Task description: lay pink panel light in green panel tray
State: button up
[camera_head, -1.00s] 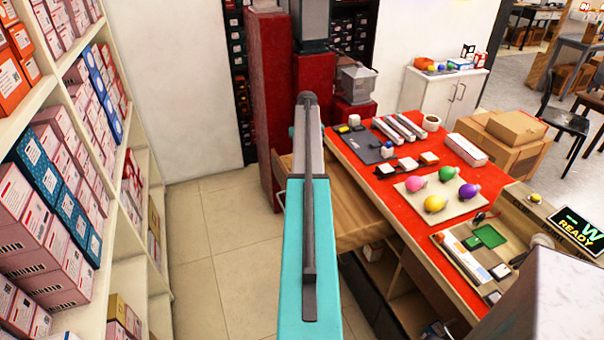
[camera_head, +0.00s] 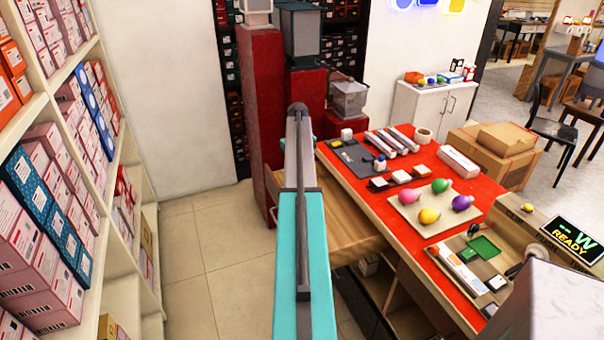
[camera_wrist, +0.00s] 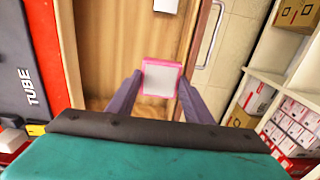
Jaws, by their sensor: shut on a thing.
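A pink-edged panel light with a pale face (camera_wrist: 161,80) shows between the fingertips of my gripper (camera_wrist: 158,88) in the wrist view. My gripper is shut on it, above a wooden drawer (camera_wrist: 108,45). In the head view my arm hides the gripper and the panel light. A small flat green piece (camera_head: 484,246) lies on a board on the red worktop; I cannot tell whether it is the green panel tray. No other green tray shows.
The open drawer (camera_head: 345,225) sticks out left of the red worktop (camera_head: 345,180). A white object (camera_wrist: 166,5) lies in its far part. A board with several coloured bulbs (camera_head: 405,208) is on the worktop. Stocked shelves (camera_head: 120,215) stand left; the tiled floor (camera_head: 210,240) between is clear.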

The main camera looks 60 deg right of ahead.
jog(key=w+a+r+n, duration=0.2)
jog(key=w+a, duration=0.4)
jog(key=a, duration=0.6)
jog(key=w+a+r+n, duration=0.2)
jog(key=w+a, duration=0.5)
jog(key=a, duration=0.4)
jog(key=w+a+r+n, duration=0.15)
jog(key=w+a, duration=0.45)
jog(key=a, duration=0.6)
jog(key=a+r+n, duration=0.2)
jog(key=a+n, duration=0.1)
jog(key=a, duration=1.5)
jog(key=s+a+r+n, duration=0.1)
jog(key=a+n, duration=0.3)
jog(key=a, duration=1.5)
jog(key=shift+s+a+r, duration=0.15)
jog(key=shift+s+r, duration=0.15)
jog(key=shift+r, duration=0.15)
jog(key=shift+n, duration=0.25)
